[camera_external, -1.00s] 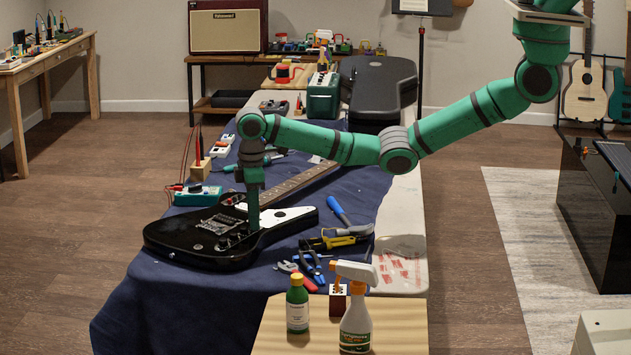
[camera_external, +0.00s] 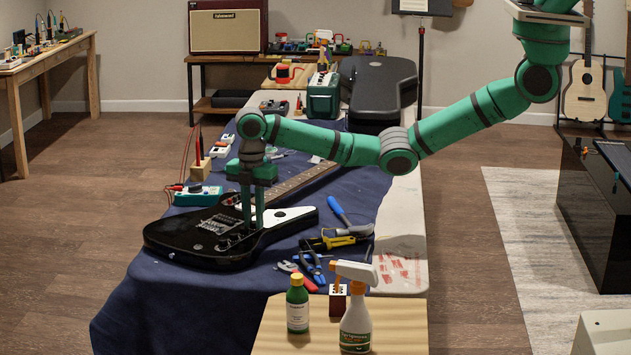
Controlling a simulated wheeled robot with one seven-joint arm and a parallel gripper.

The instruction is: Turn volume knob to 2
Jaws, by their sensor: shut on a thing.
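A black electric guitar (camera_external: 190,247) with a white pickguard (camera_external: 287,214) lies flat on the blue cloth, its neck pointing to the upper right. Several small knobs (camera_external: 223,244) sit on its body near the pickguard. My gripper (camera_external: 252,227) points straight down over the guitar body, with its two fingers side by side and their tips at the row of knobs. It is shut on a knob there, which the fingers hide. The numbers on the knobs are too small to read, so I cannot tell the setting.
Pliers (camera_external: 311,265), a yellow-handled tool (camera_external: 335,242) and a blue-handled tool (camera_external: 340,211) lie right of the guitar. A spray bottle (camera_external: 356,325) and a green bottle (camera_external: 297,305) stand in front. A teal meter (camera_external: 198,195) sits behind the guitar body.

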